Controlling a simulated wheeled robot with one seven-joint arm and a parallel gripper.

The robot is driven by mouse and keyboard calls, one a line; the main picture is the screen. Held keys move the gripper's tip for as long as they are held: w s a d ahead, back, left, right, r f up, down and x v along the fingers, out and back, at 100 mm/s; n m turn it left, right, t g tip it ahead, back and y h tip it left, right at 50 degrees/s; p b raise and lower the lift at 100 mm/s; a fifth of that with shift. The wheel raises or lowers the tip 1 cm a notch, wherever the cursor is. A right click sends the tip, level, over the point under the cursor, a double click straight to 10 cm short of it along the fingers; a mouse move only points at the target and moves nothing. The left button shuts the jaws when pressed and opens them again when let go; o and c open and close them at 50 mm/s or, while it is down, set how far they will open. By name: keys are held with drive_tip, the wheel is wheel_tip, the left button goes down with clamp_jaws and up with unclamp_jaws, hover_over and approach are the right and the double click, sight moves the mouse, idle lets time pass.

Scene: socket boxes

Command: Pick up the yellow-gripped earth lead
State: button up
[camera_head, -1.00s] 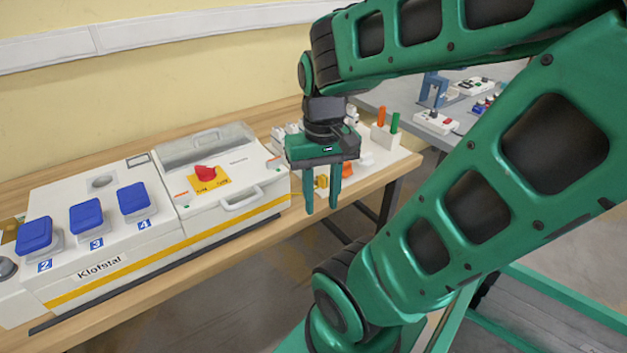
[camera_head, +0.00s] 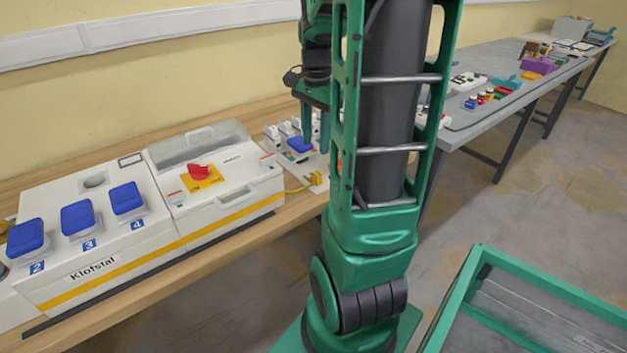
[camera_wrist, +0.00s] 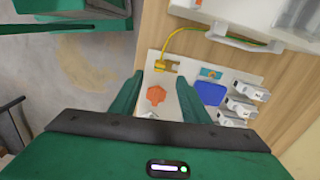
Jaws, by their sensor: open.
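The yellow-gripped earth lead (camera_head: 316,179) lies near the front edge of the wooden bench, right of the white box. In the wrist view its yellow grip (camera_wrist: 160,66) sits at the top edge of a pale board, and its yellow cable (camera_wrist: 178,38) curves up to the white box. My gripper (camera_head: 315,135) is above the board, partly hidden by my arm. In the wrist view my gripper (camera_wrist: 160,80) is open, and the lead's grip shows beyond the gap between its fingertips. Nothing is held.
The white Klofstal box (camera_head: 95,262) has blue covers and a red switch (camera_head: 200,171). On the board are an orange piece (camera_wrist: 155,95), a blue cover (camera_wrist: 210,92) and white socket or breaker units (camera_wrist: 240,107). A grey table (camera_head: 520,100) with small items stands at right.

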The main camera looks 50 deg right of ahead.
drive_tip(key=d, duration=0.1)
hover_over(317, 172)
drive_tip(key=shift+m, duration=0.4)
drive_tip(key=f, duration=0.5)
drive_tip(key=shift+w+d+f, duration=0.1)
drive_tip(key=shift+w+f, duration=0.1)
drive_tip(key=shift+f, duration=0.2)
drive_tip(key=shift+s+f, duration=0.15)
drive_tip(key=shift+f, duration=1.2)
drive_tip(key=shift+s+f, duration=0.15)
drive_tip(key=shift+f, duration=1.15)
clamp_jaws()
